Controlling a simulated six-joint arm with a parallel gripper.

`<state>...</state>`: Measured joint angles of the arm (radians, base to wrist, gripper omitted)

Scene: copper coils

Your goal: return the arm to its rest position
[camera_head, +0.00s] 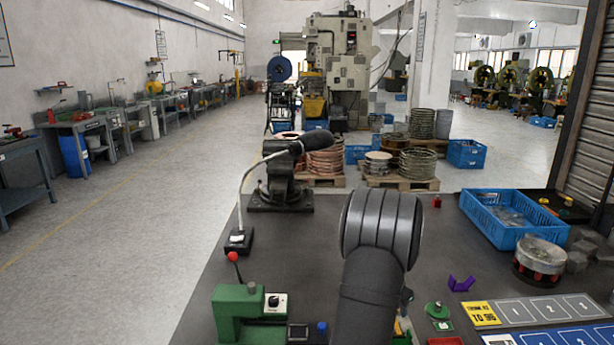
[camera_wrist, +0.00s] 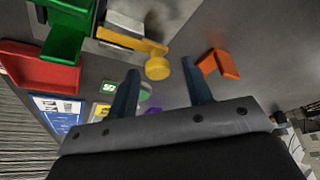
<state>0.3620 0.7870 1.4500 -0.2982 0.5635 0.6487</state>
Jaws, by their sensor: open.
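My gripper (camera_wrist: 161,82) shows in the wrist view as two dark fingers spread apart. It is open, with nothing between the fingers but the view of the table beyond. A yellow part with a round end (camera_wrist: 158,66) appears beyond the gap, apart from the fingers. In the head view my own dark arm (camera_head: 372,265) rises from the bottom edge over the table; its gripper cannot be made out there.
The dark table (camera_head: 300,235) bears a green machine (camera_head: 237,312) at front left, a lamp (camera_head: 240,240), a blue crate (camera_head: 510,243), a round metal fixture (camera_head: 540,262), a purple bracket (camera_head: 461,284) and a numbered board (camera_head: 550,310). An orange bracket (camera_wrist: 220,65) and a red tray (camera_wrist: 40,72) show in the wrist view.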

